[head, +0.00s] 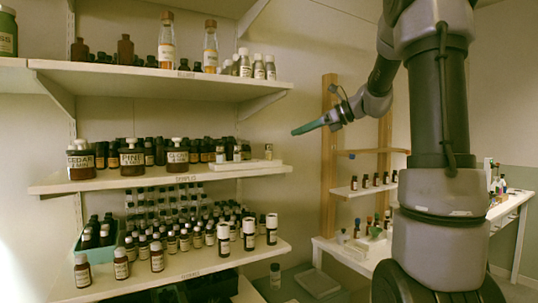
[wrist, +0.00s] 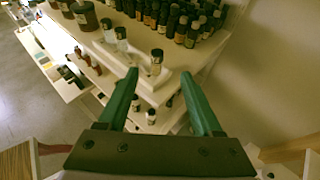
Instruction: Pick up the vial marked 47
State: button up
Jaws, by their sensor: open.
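I cannot read the number 47 on any vial. In the wrist view a small dark-capped vial (wrist: 156,62) stands upright near the front end of the middle shelf, just beyond my fingertips and between their lines. Two more small vials, one of them here (wrist: 121,38), stand to its left on the same pale block or tray. In the head view a small vial (head: 268,151) stands at the right end of the middle shelf. My gripper (wrist: 160,74) is open and empty. In the head view its green fingers (head: 308,127) are in free air, right of the shelves.
The middle shelf (head: 110,181) also holds large labelled bottles (head: 132,158) and rows of dark bottles (wrist: 190,30). The upper shelf (head: 130,80) overhangs it. The lower shelf (head: 180,268) is crowded with vials. A wooden rack (head: 329,170) stands to the right. Space around my gripper is clear.

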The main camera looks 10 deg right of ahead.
aim_at(269, 154)
jog(key=x, duration=1)
jog(key=shift+a+f, duration=0.15)
jog(key=shift+a, duration=0.2)
grip_shut()
